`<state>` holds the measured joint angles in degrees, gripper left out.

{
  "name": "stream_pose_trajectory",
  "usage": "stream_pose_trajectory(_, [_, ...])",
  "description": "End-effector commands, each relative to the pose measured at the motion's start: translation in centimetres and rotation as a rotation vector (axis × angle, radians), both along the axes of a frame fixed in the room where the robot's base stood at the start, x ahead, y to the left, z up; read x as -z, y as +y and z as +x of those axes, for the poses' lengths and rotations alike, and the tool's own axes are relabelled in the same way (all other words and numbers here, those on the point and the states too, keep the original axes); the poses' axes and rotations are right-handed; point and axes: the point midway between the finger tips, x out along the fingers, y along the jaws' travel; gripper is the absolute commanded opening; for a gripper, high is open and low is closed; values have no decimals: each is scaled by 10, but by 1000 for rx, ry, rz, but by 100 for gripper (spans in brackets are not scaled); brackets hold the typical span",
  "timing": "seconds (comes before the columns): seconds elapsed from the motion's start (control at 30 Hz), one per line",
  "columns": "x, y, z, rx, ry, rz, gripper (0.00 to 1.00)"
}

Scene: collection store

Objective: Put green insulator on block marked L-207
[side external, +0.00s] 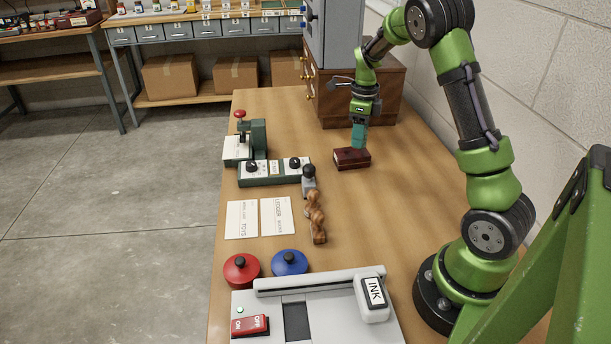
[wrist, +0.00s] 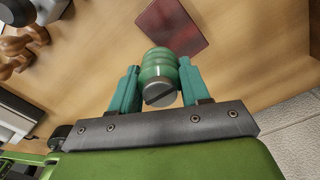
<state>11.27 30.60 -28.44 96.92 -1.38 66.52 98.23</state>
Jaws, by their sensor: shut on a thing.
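My gripper (side external: 359,136) is low over the table, close above a dark red box (side external: 351,158). In the wrist view my gripper (wrist: 160,72) is shut on the green insulator (wrist: 157,58), a ribbed, rounded piece with a grey slotted end facing the camera. The insulator cannot be told apart from the teal fingers in the side view. The dark red box (wrist: 170,24) shows just beyond the insulator in the wrist view; I cannot tell whether they touch. No L-207 marking is readable in either view.
Left of the box are a green unit with black knobs (side external: 267,179), a green press (side external: 258,137) and wooden handles (side external: 316,220). Two cards (side external: 242,220), red and blue lidded pots (side external: 290,262) and a grey machine (side external: 340,320) are nearer. A wooden cabinet (side external: 385,100) stands behind.

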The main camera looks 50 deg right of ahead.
Motion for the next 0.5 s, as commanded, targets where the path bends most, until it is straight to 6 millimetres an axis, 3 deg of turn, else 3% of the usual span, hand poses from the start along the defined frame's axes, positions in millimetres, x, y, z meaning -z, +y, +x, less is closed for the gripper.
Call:
stream_pose_trajectory(0.1, [2, -10, 14, 1, 1, -1, 13])
stream_pose_trajectory(0.33, [3, -17, 26, 0, 0, 0, 13])
stream_pose_trajectory(0.5, [29, -17, 25, 0, 4, 2, 13])
